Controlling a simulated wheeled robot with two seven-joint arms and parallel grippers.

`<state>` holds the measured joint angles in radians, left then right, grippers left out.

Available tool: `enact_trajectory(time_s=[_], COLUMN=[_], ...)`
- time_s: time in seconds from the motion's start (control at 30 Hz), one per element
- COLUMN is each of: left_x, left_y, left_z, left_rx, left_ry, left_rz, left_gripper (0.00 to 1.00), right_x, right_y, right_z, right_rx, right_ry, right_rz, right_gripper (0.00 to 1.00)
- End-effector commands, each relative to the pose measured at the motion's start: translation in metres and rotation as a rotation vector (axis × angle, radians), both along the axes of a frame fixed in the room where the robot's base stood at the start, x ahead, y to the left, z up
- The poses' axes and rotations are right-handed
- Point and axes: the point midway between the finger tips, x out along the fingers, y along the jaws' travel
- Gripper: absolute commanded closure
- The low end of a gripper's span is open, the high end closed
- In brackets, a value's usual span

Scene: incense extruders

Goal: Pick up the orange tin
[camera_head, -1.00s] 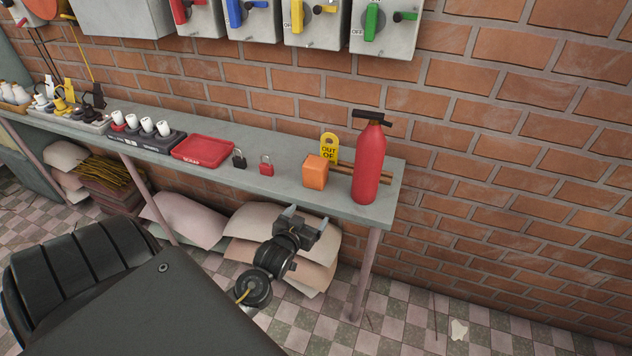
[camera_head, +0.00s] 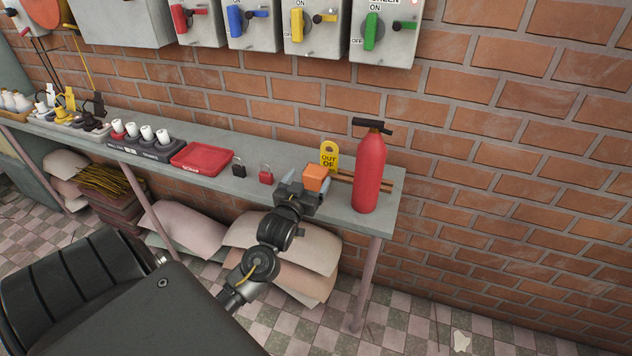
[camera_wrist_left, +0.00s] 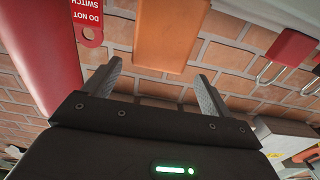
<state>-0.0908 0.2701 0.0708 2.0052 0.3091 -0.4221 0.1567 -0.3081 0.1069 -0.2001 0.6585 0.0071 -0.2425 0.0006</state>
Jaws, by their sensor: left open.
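The orange tin (camera_head: 316,176) is a small box-shaped block on the grey shelf, left of the red fire extinguisher. My left gripper (camera_head: 302,186) is at the shelf's front edge, right before the tin, and hides its lower part. In the left wrist view the tin (camera_wrist_left: 170,32) shows beyond and between the two open fingers (camera_wrist_left: 158,88); the fingers do not appear to touch it. My right gripper is not in view.
The fire extinguisher (camera_head: 369,172) stands close to the right of the tin. A red padlock (camera_head: 266,175), black padlock (camera_head: 239,168) and red tray (camera_head: 201,159) lie to the left. A brick wall backs the shelf.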

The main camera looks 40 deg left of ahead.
Motion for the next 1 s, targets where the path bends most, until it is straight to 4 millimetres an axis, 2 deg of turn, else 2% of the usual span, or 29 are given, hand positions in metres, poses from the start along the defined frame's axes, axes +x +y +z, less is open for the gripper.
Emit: enact_trajectory(time_s=[0.13, 0.4, 0.73, 1.0], left_x=[0.007, 0.044, 0.05, 0.05], left_y=[0.002, 0.011, 0.013, 0.013], left_z=[0.0, -0.003, -0.004, -0.004], left_rx=[0.001, 0.002, 0.0, 0.001], left_ry=[0.001, 0.002, 0.001, 0.001], left_rz=[0.0, -0.001, -0.001, -0.001], left_gripper=[0.15, 0.15, 0.15, 0.51], right_x=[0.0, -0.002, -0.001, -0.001], right_y=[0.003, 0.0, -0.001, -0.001], right_z=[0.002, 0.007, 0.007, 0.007], right_rx=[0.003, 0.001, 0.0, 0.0], right_ry=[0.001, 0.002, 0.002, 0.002], right_rz=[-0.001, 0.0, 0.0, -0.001], right_gripper=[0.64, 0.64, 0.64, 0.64])
